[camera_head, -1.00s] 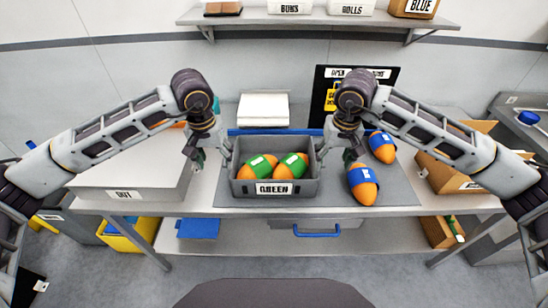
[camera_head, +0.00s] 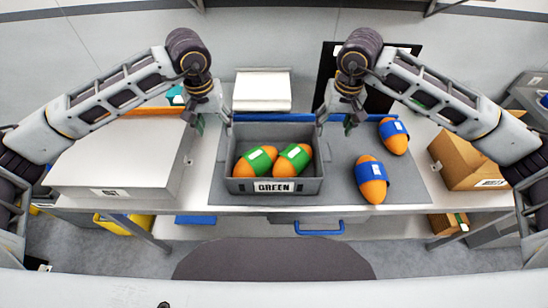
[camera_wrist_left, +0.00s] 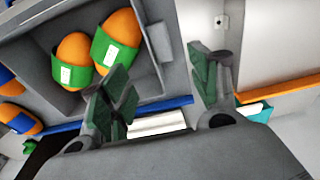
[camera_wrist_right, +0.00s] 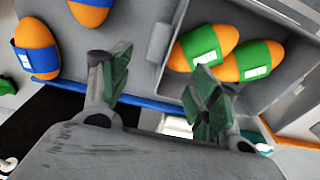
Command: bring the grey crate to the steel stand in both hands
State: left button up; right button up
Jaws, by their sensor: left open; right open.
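The grey crate (camera_head: 312,187) stands on the grey mat of the table with a "GREEN" label on its front. Two orange loaves with green bands (camera_head: 256,162) lie inside it. My left gripper (camera_head: 213,122) is open at the crate's left side wall, near its far end. In the left wrist view the crate wall (camera_wrist_left: 158,42) shows between the spread fingers' span. My right gripper (camera_head: 335,122) is open at the crate's right side wall. In the right wrist view that wall (camera_wrist_right: 165,40) also lies between the fingers. I cannot tell whether any finger touches. The steel stand is not clearly identifiable.
Two orange loaves with blue bands (camera_head: 371,178) lie on the mat (camera_head: 340,190) right of the crate. A large grey box (camera_head: 115,165) stands left, a cardboard box (camera_head: 470,160) right. A blue strip (camera_head: 270,117) runs behind the crate. A white stack (camera_head: 262,90) stands behind.

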aim_at(224, 151)
pick_arm(q)
jog(key=shift+s+r, duration=0.1)
jog(key=shift+s, duration=0.15)
pick_arm(e)
jog(key=shift+s+r, duration=0.1)
jog(key=shift+s, duration=0.15)
pick_arm(q)
jog(key=shift+w, duration=0.1)
pick_arm(e)
jog(key=shift+w, duration=0.1)
pick_arm(q)
jog(key=shift+w+f, duration=0.3)
jog(key=shift+f, duration=2)
jog(key=shift+w+f, duration=0.25)
jog(key=shift+f, duration=2.05)
jog(key=shift+w+f, duration=0.3)
jog(key=shift+f, duration=2)
pick_arm(e)
jog(key=shift+w+f, duration=0.3)
jog(key=shift+f, duration=2)
jog(key=shift+w+f, duration=0.25)
jog(key=shift+f, duration=2.05)
jog(key=shift+w+f, duration=0.3)
jog(key=shift+f, duration=2)
pick_arm(q)
grip_shut()
pick_arm(e)
grip_shut()
